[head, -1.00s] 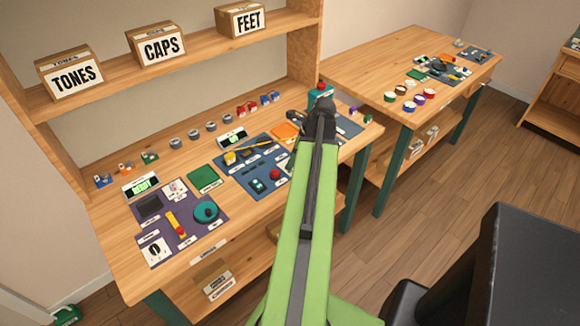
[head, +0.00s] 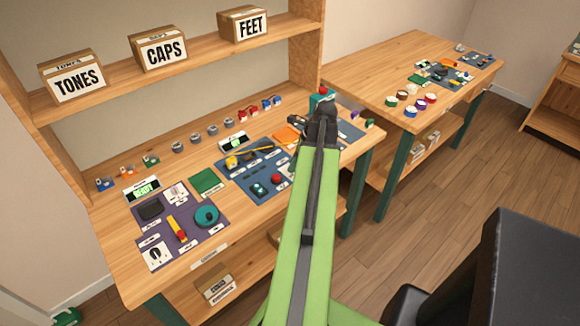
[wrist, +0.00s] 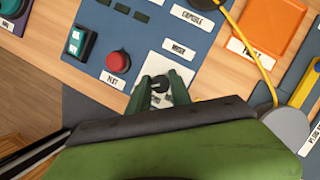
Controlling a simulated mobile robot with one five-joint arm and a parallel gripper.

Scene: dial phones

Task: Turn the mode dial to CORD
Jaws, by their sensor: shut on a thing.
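The mode dial (wrist: 158,81), a small dark knob on a white plate (wrist: 166,70), shows in the wrist view at the edge of a blue panel. A white label (wrist: 180,47), too blurred to read surely, lies just above it. My gripper (wrist: 160,85) has its green fingers on either side of the knob, shut on it. Print on the plate is partly covered by the fingers, so I cannot tell which mark the dial points to. In the head view my arm hides the dial and the fingertips.
A red button (wrist: 118,62) and a teal switch (wrist: 80,40) sit left of the dial in the wrist view. An orange tray (wrist: 270,30) and a yellow cable (wrist: 245,45) are to the right. In the head view, a second table (head: 365,65) stands behind my arm.

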